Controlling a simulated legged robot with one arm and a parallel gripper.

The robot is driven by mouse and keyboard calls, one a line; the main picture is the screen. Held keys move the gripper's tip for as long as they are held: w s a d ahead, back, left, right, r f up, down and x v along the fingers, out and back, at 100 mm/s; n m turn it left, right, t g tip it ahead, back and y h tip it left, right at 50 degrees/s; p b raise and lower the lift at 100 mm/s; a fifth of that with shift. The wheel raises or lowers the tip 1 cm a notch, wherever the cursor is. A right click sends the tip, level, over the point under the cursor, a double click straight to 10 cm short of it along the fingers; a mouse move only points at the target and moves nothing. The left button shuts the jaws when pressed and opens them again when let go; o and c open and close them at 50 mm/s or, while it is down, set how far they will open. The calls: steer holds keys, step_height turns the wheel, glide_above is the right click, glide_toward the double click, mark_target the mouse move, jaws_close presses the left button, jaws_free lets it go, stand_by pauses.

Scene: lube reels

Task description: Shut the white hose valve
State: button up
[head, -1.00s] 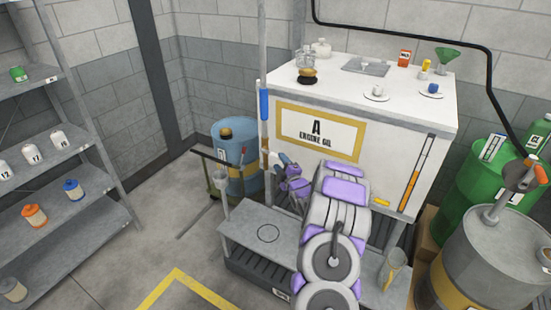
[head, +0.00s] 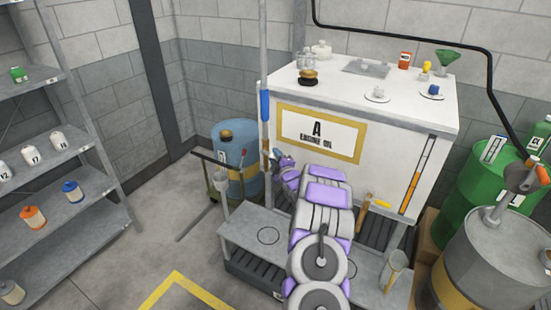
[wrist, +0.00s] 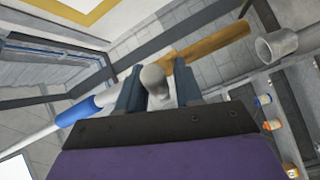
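A pale hanging hose line with a blue sleeve (head: 264,106) and a brown lower section (head: 265,143) drops at the tank's left front corner. The blue sleeve also shows in the wrist view (wrist: 85,110), with the brown section (wrist: 210,44) on the other side of the fingers. My gripper (head: 280,160) is beside the line's lower part. In the wrist view my gripper (wrist: 158,88) has its two fingers apart, with a rounded pale grey piece (wrist: 154,79), seemingly the valve handle, between them. Contact cannot be told. The valve is hidden in the head view.
The white engine oil tank (head: 400,120) stands behind a grey step (head: 265,238). A blue drum (head: 238,150) is behind. Shelves are left, drums right.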

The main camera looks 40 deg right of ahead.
jaws_close()
steer(key=shift+s+r+n+g+p, duration=0.1)
steer(key=shift+r+n+g+p, duration=0.4)
steer(key=shift+r+n, duration=0.2)
steer(key=shift+n+g, duration=0.5)
steer(key=shift+n, duration=0.2)
steer(key=shift+o, duration=1.3)
jaws_free()
steer(key=shift+r, duration=0.1)
steer(key=shift+s, duration=0.1)
